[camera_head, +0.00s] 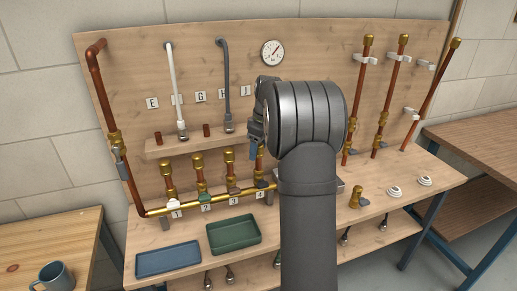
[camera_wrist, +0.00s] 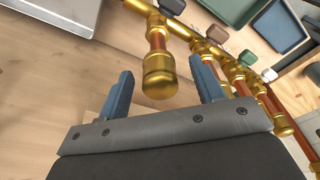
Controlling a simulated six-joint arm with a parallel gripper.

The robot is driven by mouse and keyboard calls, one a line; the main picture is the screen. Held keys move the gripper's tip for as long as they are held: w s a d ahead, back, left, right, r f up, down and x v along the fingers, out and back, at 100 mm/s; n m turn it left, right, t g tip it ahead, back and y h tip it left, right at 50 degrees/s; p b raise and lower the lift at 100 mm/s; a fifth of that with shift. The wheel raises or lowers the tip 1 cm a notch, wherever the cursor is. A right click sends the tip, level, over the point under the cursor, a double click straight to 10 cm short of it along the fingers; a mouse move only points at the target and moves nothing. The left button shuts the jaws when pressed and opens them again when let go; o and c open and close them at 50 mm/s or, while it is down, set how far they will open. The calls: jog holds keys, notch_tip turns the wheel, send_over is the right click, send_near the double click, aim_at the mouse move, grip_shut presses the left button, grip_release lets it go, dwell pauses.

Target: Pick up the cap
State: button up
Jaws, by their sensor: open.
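A brass cap (camera_wrist: 159,78) sits on the end of a short copper stub (camera_wrist: 157,42) in the wrist view. My gripper (camera_wrist: 163,76) is open, with one blue finger on each side of the cap. A gap shows on both sides, and I see no clear contact. In the head view my gripper (camera_head: 256,148) is at the rightmost stub of the brass manifold, and my arm hides part of it. Other brass caps top the neighbouring stubs, such as the leftmost cap (camera_head: 166,166).
A brass manifold (camera_head: 200,203) with small valve handles runs along the bench. A blue tray (camera_head: 168,260) and a green tray (camera_head: 234,232) lie in front. A shelf (camera_head: 165,148) is behind the stubs. A brass fitting (camera_head: 356,198) stands at right.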

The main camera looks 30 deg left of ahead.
jog(key=c, duration=1.3)
jog(key=shift+r, duration=0.7)
notch_tip(320, 180, up, 3)
jog(key=shift+f, duration=0.1)
jog(key=d+r, duration=1.1)
jog(key=shift+d+r, duration=0.2)
jog(key=shift+d, duration=0.1)
